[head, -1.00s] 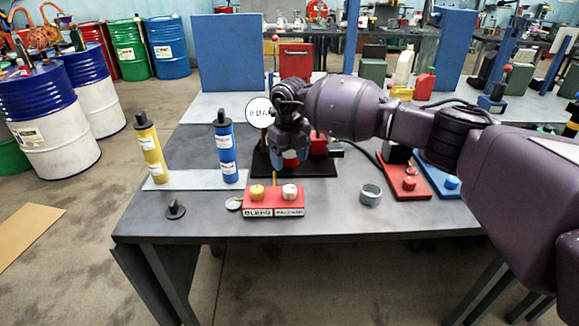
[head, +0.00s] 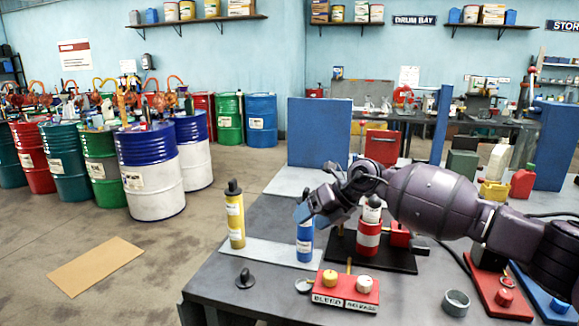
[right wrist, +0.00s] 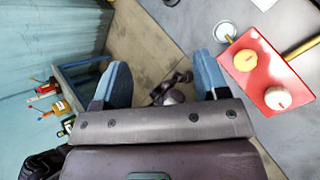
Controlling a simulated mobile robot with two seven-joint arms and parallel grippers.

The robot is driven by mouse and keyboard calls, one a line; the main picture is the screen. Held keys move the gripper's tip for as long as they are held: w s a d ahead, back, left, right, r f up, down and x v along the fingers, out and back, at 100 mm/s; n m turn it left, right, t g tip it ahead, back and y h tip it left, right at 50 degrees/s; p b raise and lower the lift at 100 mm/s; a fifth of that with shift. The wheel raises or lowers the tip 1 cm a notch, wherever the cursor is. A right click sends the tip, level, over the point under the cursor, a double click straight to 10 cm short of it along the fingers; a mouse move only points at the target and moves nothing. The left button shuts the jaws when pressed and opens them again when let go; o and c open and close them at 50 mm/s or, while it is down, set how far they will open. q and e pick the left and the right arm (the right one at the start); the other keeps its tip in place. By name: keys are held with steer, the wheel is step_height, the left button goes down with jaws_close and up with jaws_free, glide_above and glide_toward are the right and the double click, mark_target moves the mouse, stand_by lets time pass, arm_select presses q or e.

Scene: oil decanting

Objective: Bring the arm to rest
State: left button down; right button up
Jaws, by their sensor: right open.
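My right gripper (head: 302,212) reaches in from the right over the bench, at the top of the blue bottle (head: 304,248), whose cap it hides. I cannot tell whether they touch. In the right wrist view the blue fingers (right wrist: 160,76) stand wide apart with nothing held between them. A yellow bottle (head: 235,218) stands upright to the left. A red box (head: 345,290) with a yellow and a white knob sits in front; it also shows in the right wrist view (right wrist: 262,72). A red-and-white cylinder (head: 369,238) stands behind it under my forearm. My left gripper is not in view.
The bench (head: 255,300) also holds a small black knob (head: 245,279), a grey ring (head: 456,302) and a red plate (head: 497,290) at right. A blue panel (head: 319,132) stands behind. Drums and open floor lie to the left.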

steer(key=s+a+r+m+t+y, duration=0.1)
steer(key=s+a+r+m+y, duration=0.25)
steer(key=a+r+y, duration=0.35)
steer(key=s+d+f+m+t+h, duration=0.55)
steer(key=d+f+m, duration=0.45)
steer(key=m, duration=0.5)
steer(key=s+d+f+m+t+h, duration=0.55)
steer(key=d+f+m+t, duration=0.2)
steer(key=f+m, duration=0.6)
steer(key=s+d+f+m+g+h, duration=0.2)
steer(key=s+d+f+m, duration=0.2)
steer(key=s+f, duration=0.4)
steer(key=s+d+f+m+g+h, duration=0.2)
steer(key=s+d+f, duration=0.5)
steer(key=s, duration=1)
step_height(320, 180, down, 2)
steer(key=shift+f+m+g+h, duration=0.1)
steer(key=shift+m+g+h, duration=0.2)
steer(key=shift+m+g, duration=0.5)
